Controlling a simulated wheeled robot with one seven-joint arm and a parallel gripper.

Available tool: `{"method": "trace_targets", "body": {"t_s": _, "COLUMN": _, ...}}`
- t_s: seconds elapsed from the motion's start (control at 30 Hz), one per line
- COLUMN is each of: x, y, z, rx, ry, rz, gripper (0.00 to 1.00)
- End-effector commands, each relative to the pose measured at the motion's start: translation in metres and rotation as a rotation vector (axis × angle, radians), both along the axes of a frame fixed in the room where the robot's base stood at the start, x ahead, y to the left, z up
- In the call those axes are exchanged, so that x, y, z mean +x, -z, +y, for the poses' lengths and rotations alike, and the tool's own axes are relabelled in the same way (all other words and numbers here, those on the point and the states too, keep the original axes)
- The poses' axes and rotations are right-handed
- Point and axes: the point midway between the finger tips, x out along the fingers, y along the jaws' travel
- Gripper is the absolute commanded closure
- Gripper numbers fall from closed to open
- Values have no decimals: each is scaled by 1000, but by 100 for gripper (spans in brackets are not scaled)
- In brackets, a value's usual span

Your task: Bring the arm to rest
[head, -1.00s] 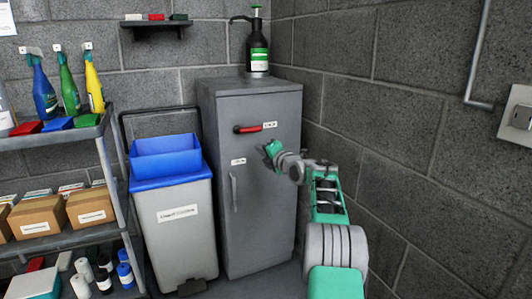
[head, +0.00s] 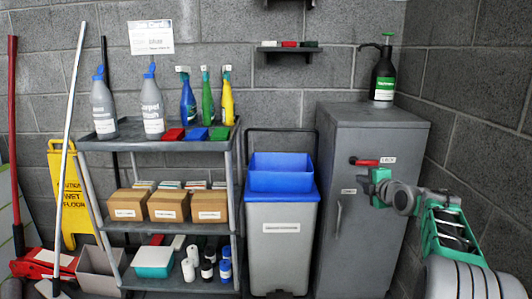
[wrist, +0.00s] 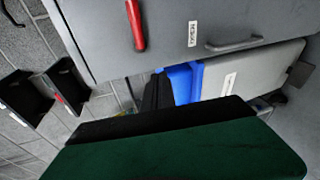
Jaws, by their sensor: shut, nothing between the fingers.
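My green and grey arm reaches up from the lower right in the head view. My gripper (head: 372,182) is in front of the upper part of the grey cabinet (head: 345,245), just below the red handle (head: 366,162). In the wrist view, the dark green and black finger (wrist: 175,150) fills the lower part and nothing shows held. The red handle (wrist: 135,25) and a grey door handle (wrist: 234,43) on the cabinet front appear beyond it. I cannot tell from these views whether the gripper touches the cabinet; it looks apart from it.
A grey bin with a blue tray (head: 280,180) stands left of the cabinet. A shelf cart (head: 160,226) with bottles and boxes is further left, beside a yellow wet floor sign (head: 70,195). A pump bottle (head: 384,75) tops the cabinet. The wall is close on the right.

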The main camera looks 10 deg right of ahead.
Motion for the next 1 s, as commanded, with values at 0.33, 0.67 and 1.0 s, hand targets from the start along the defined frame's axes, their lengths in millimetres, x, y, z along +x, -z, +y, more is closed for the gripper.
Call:
{"method": "trace_targets", "body": {"t_s": 0.33, "x": -142, "y": -135, "z": 173, "rx": 702, "ry": 371, "rz": 541, "gripper": 100}}
{"method": "trace_targets", "body": {"t_s": 0.67, "x": -351, "y": -181, "z": 238, "rx": 1129, "ry": 1053, "rz": 819, "gripper": 100}}
{"method": "trace_targets", "body": {"t_s": 1.0, "x": -394, "y": -172, "z": 240, "rx": 1192, "ry": 1226, "rz": 829, "gripper": 100}}
